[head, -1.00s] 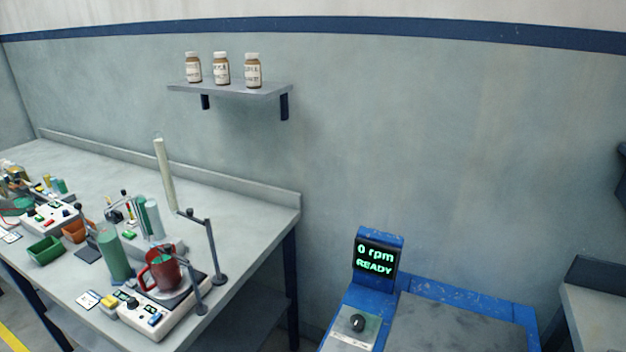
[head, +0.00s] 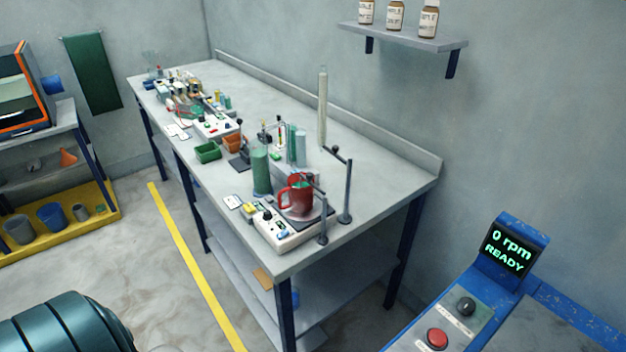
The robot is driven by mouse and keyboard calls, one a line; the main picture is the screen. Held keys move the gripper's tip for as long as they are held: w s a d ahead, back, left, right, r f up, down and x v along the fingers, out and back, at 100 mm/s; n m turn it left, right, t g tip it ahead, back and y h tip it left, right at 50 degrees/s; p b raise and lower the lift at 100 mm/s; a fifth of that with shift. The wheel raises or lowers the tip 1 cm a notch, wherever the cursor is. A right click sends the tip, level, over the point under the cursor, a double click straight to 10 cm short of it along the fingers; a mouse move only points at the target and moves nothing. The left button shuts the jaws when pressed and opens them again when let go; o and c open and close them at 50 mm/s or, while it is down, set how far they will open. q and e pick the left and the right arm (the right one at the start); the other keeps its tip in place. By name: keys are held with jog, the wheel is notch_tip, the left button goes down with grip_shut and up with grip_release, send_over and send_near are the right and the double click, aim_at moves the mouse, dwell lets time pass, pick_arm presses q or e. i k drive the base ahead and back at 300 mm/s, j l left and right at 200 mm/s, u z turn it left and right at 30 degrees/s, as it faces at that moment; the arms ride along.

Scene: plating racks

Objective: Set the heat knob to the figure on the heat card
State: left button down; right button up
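A white plating unit (head: 287,239) stands at the near end of the long bench. Its front panel carries a small dark knob (head: 267,216) and coloured parts; the markings are too small to read. A red mug-like vessel (head: 297,198) stands on its plate. A white card (head: 233,202) lies on the bench just left of the unit; its figure cannot be read. More white cards (head: 178,131) lie further along, so I cannot tell which is the heat card. Neither gripper shows in the head view.
A blue machine (head: 470,296) with a "0 rpm READY" screen stands at the right. A wall shelf (head: 405,38) holds bottles. A yellow line (head: 197,267) crosses open floor left of the bench. A dark teal ribbed object (head: 65,325) fills the bottom left corner.

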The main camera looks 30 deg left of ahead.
aim_at(267, 215)
jog(key=k+l+u, duration=0.1)
jog(key=u, duration=1.3)
jog(key=j, duration=0.3)
jog(key=i+z, duration=0.05)
